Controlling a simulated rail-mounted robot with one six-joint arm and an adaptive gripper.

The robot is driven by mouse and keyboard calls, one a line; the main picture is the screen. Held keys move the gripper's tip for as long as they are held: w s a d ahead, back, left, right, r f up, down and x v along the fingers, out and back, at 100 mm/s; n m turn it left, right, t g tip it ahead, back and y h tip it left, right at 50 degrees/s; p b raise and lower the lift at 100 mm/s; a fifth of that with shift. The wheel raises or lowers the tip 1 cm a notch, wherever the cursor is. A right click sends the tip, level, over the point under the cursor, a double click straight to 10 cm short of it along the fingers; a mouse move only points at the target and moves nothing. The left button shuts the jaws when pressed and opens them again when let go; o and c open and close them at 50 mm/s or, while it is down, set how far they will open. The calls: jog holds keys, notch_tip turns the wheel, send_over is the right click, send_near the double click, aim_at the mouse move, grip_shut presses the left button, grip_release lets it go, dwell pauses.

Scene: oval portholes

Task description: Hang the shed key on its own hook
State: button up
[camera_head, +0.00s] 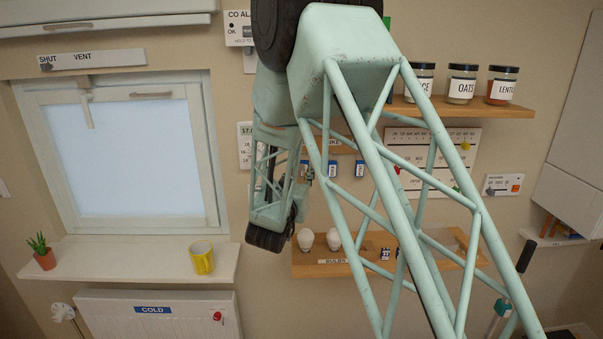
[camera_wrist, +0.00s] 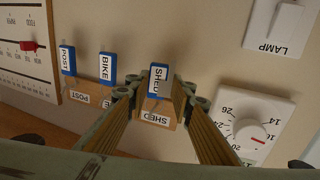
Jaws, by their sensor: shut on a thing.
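The shed key shows as a blue tag with a white SHED label (camera_wrist: 158,80) in the wrist view. My gripper (camera_wrist: 157,97) is shut on it, one finger on each side. The tag stands right in front of the SHED place on the wooden key rack (camera_wrist: 157,119). Whether the key touches its hook or is on it I cannot tell; the hook is hidden. The bike key (camera_wrist: 106,67) and the post key (camera_wrist: 68,60) hang to the left on the same rack. In the head view my gripper (camera_head: 307,172) is at the rack's left end, partly behind my arm.
In the wrist view a thermostat dial (camera_wrist: 256,124) and a lamp switch (camera_wrist: 279,27) sit on the wall to the right. A calendar board (camera_wrist: 27,45) is at the left. In the head view a shelf with bulbs (camera_head: 330,268) is below the rack.

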jog(key=o, duration=0.9)
jog(key=shift+s, duration=0.2)
jog(key=shift+s+a, duration=0.35)
jog(key=shift+s, duration=1.55)
jog(key=shift+s+a, duration=0.3)
jog(key=shift+s, duration=1.65)
jog(key=shift+s+a, duration=0.35)
jog(key=shift+s, duration=1.55)
jog(key=shift+w+d, duration=0.1)
jog(key=shift+w, duration=0.05)
